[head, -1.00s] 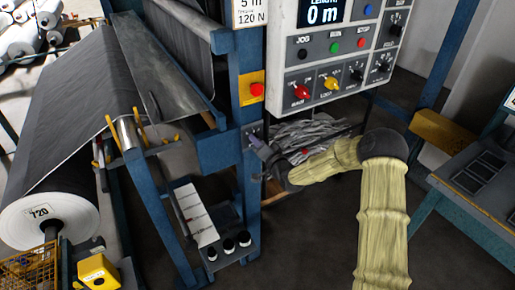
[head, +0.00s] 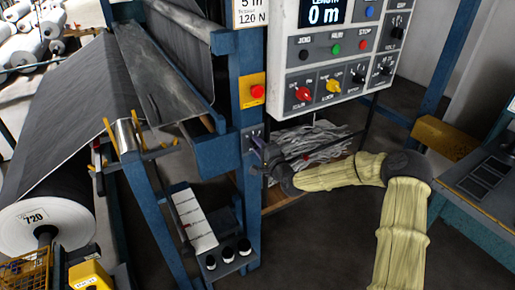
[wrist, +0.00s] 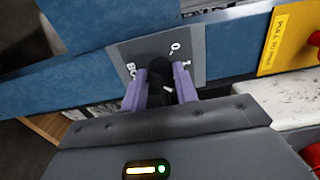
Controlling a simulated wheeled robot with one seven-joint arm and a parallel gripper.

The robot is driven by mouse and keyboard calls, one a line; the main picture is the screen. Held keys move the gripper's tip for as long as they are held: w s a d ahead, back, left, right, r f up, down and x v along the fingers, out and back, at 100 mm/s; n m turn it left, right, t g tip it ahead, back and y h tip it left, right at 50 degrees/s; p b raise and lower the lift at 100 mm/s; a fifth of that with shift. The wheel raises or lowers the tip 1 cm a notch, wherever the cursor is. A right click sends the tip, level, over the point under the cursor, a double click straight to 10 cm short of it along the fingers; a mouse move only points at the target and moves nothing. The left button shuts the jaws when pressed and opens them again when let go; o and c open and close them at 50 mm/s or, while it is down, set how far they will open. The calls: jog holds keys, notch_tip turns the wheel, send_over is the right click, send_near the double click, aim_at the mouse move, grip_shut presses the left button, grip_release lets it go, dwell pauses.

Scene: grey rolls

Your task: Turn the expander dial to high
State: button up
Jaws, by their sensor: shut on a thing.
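A black dial (wrist: 160,84) sits on a small grey plate (wrist: 196,52) with partly hidden lettering and a few scale marks, fixed to a blue post. In the wrist view, the purple fingers of my gripper (wrist: 160,90) stand on both sides of the dial and are shut on it. In the head view, my gripper (head: 262,148) reaches the plate on the blue post from the right. The dial is hidden there. The mark for high cannot be made out, and which way the dial points is unclear.
A yellow plate with a red button (head: 257,91) is just above on the post. A control panel (head: 340,55) with red and yellow knobs hangs to the upper right. A shelf with black-topped items (head: 228,255) is below.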

jog(key=shift+w+r, duration=0.1)
jog(key=o, duration=1)
jog(key=shift+c, duration=0.2)
jog(key=b+v, duration=0.2)
jog(key=v, duration=1.5)
jog(key=shift+s+d, duration=0.2)
jog(key=shift+s, duration=0.05)
